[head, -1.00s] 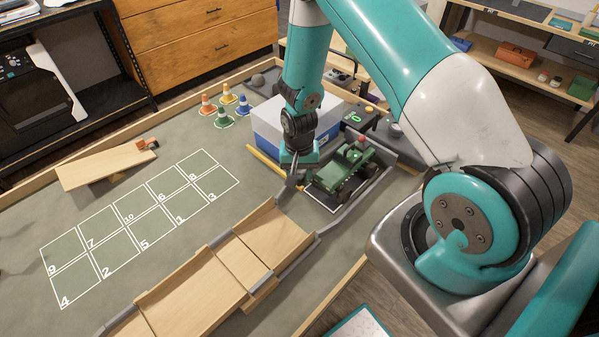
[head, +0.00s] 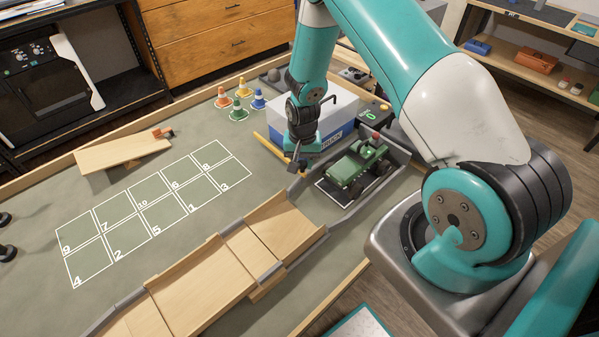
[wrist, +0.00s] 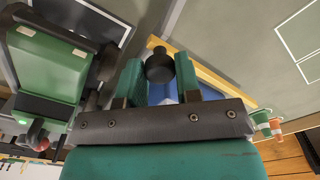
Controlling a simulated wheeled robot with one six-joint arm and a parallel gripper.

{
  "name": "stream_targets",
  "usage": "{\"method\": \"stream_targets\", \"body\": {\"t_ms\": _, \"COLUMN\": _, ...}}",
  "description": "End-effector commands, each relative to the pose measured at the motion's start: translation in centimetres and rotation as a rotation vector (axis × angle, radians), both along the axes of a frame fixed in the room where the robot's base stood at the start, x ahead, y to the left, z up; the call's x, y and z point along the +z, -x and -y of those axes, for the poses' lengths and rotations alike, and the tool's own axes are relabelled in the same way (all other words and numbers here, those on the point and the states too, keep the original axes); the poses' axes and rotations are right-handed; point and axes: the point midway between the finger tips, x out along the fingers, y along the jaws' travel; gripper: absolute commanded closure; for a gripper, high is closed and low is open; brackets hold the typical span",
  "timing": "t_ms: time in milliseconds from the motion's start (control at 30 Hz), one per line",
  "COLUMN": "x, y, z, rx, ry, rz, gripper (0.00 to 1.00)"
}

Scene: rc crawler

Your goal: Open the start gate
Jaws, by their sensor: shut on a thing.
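The start gate's yellow bar (head: 268,145) shows in the head view beside the blue-and-white box, slanting away from the lane with the crawler. It also shows in the wrist view (wrist: 215,78), running diagonally behind my fingers. My gripper (head: 299,166) is low at the bar's near end, left of the crawler. In the wrist view my gripper (wrist: 161,80) has its green fingers on both sides of a black round knob (wrist: 159,65), shut on it. The bar's join to the knob is hidden. The green crawler (head: 355,168) stands on a white-outlined pad; it also shows in the wrist view (wrist: 48,68).
The blue-and-white box (head: 335,125) stands just behind my gripper. A wooden ramp (head: 205,275) with grey edges lies in front of the crawler. Small cones (head: 240,92) stand at the back. The numbered grid (head: 150,210) at left is clear.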

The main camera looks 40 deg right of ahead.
Motion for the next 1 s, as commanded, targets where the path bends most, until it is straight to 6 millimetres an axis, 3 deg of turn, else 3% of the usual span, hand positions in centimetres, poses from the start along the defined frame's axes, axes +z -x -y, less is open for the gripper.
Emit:
{"method": "stream_targets", "body": {"t_ms": 100, "x": -0.1, "y": -0.7, "z": 1.0, "rx": -0.019, "ry": -0.004, "rz": 0.0, "gripper": 1.0}}
{"method": "stream_targets", "body": {"t_ms": 367, "x": 0.0, "y": -0.6, "z": 1.1, "rx": -0.02, "ry": -0.004, "rz": -0.002, "gripper": 1.0}}
{"method": "stream_targets", "body": {"t_ms": 400, "x": 0.0, "y": -0.6, "z": 1.1, "rx": -0.02, "ry": -0.004, "rz": -0.002, "gripper": 0.6}}
{"method": "stream_targets", "body": {"t_ms": 433, "x": 0.0, "y": -0.6, "z": 1.1, "rx": -0.02, "ry": -0.003, "rz": -0.003, "gripper": 0.58}}
{"method": "stream_targets", "body": {"t_ms": 767, "x": 0.4, "y": -0.7, "z": 1.1, "rx": -0.019, "ry": -0.003, "rz": 0.0, "gripper": 0.58}}
{"method": "stream_targets", "body": {"t_ms": 867, "x": 1.5, "y": -0.7, "z": 1.1, "rx": -0.019, "ry": -0.002, "rz": 0.002, "gripper": 0.58}}
{"method": "stream_targets", "body": {"t_ms": 1000, "x": 4.5, "y": -0.8, "z": 1.1, "rx": -0.019, "ry": -0.002, "rz": 0.004, "gripper": 0.58}}
